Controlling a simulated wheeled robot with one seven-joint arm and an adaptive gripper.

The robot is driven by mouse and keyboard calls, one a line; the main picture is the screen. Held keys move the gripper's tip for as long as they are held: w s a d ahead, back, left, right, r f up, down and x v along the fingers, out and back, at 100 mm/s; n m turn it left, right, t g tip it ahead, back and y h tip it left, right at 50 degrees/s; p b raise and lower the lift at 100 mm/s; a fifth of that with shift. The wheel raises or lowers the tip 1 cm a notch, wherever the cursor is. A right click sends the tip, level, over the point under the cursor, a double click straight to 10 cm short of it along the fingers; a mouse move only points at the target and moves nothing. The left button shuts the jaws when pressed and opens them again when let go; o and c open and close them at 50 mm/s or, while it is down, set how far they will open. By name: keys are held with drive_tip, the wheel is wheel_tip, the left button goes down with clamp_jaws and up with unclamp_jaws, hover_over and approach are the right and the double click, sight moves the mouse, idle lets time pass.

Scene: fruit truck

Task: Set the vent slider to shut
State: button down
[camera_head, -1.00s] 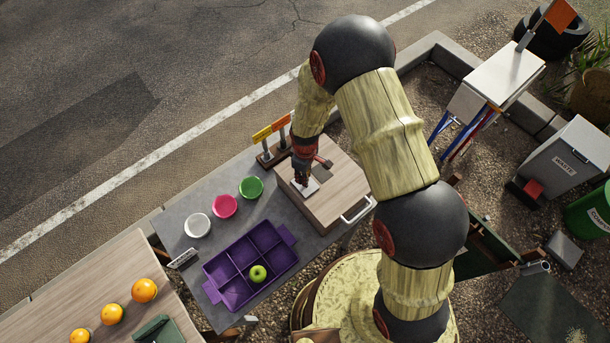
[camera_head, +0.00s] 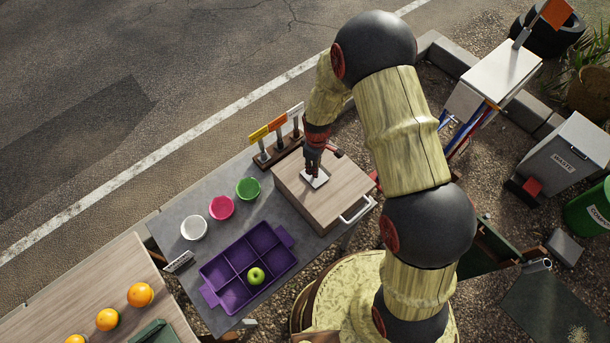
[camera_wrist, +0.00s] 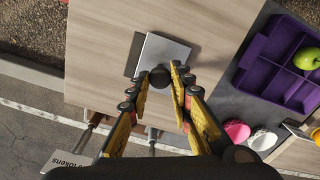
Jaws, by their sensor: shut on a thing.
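The vent slider is a pale metal plate (camera_head: 318,181) with a round dark knob (camera_wrist: 160,77), on top of the wooden box (camera_head: 335,192). In the wrist view the plate (camera_wrist: 168,52) covers most of a dark vent opening (camera_wrist: 134,54). A narrow dark strip of the opening still shows along the plate's left edge. My gripper (camera_wrist: 161,72) is shut on the knob, one finger on each side. In the head view my gripper (camera_head: 313,173) reaches down onto the plate and hides the knob.
A purple divided tray (camera_head: 228,290) with a green apple (camera_head: 256,276) stands on the grey table. Green (camera_head: 248,188), pink (camera_head: 221,207) and white (camera_head: 194,227) bowls stand beside it. Upright coloured tags (camera_head: 277,124) stand behind the box, close to my arm.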

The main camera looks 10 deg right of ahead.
drive_tip(key=shift+w+d, duration=0.65)
drive_tip(key=shift+d, duration=0.3)
drive_tip(key=c, duration=1.6)
unclamp_jaws()
wheel_tip(320, 180, up, 12)
